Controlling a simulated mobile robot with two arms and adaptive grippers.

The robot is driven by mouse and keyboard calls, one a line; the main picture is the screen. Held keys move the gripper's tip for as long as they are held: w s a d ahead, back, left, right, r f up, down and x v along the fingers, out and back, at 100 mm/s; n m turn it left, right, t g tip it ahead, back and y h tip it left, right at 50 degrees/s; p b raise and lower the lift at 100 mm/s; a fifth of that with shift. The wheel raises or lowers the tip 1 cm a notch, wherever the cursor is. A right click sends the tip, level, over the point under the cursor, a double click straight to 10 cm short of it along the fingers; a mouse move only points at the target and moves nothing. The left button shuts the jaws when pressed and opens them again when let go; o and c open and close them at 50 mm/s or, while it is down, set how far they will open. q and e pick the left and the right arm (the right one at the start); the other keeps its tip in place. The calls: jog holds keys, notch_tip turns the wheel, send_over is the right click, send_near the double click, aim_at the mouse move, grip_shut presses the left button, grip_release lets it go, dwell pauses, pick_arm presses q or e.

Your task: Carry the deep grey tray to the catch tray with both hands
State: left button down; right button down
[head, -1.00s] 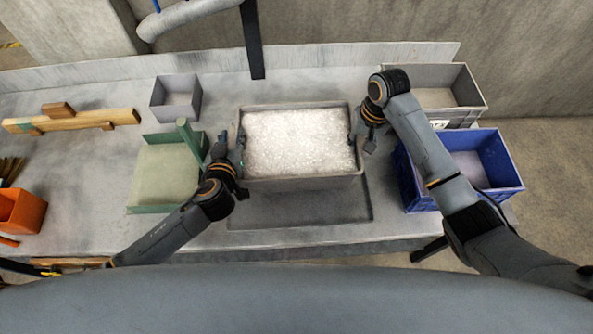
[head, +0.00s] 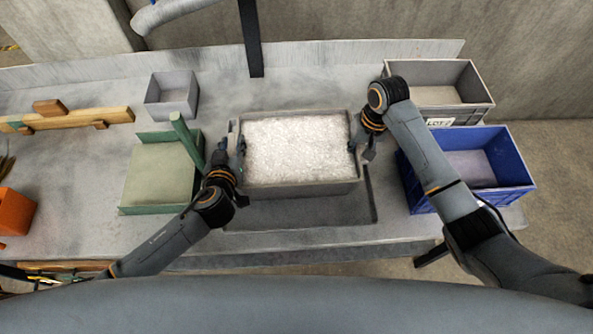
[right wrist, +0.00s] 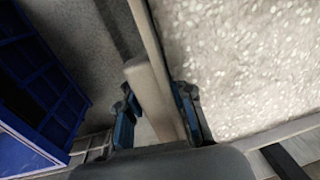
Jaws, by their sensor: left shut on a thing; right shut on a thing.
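The deep grey tray (head: 305,189) is full of pale grain (head: 298,148) and is held above the bench. My left gripper (head: 236,147) is shut on its left end. My right gripper (head: 357,147) is shut on its right end. In the right wrist view my right gripper (right wrist: 155,115) has its fingers on both sides of the tray's end handle (right wrist: 152,98), with the grain (right wrist: 240,60) beside it. Below the deep tray is a shallow dark grey tray (head: 300,213), partly hidden by it; I take it to be the catch tray.
A green tray (head: 158,175) with an upright post stands close to my left arm. A small grey box (head: 172,92) is behind it. A blue crate (head: 512,165) and a grey bin labelled LOT (head: 478,92) stand at the right. An orange bin (head: 14,212) is at far left.

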pick_arm(q)
jog(key=shift+w+a+r, duration=0.1)
jog(key=shift+w+a, duration=0.2)
pick_arm(e)
jog(key=shift+w+d+f, duration=0.1)
jog(key=shift+d+f, duration=0.2)
jog(key=shift+d, duration=0.1)
pick_arm(q)
jog(key=c, duration=1.4)
grip_release()
jog(key=shift+s+f, duration=0.15)
jog(key=shift+f, duration=0.15)
pick_arm(e)
jog(key=c, duration=1.5)
grip_release()
jog(key=shift+f, duration=0.2)
pick_arm(q)
jog(key=o, duration=0.4)
pick_arm(e)
jog(key=o, duration=0.4)
jog(key=shift+s+r, duration=0.1)
jog(key=shift+s, duration=0.1)
pick_arm(q)
jog(key=shift+s+d+r, duration=0.1)
jog(key=shift+s+r, duration=0.05)
jog(key=shift+s, duration=0.1)
pick_arm(e)
jog(key=shift+o, duration=0.4)
jog(key=shift+s+a+r, duration=0.1)
jog(key=shift+r, duration=0.05)
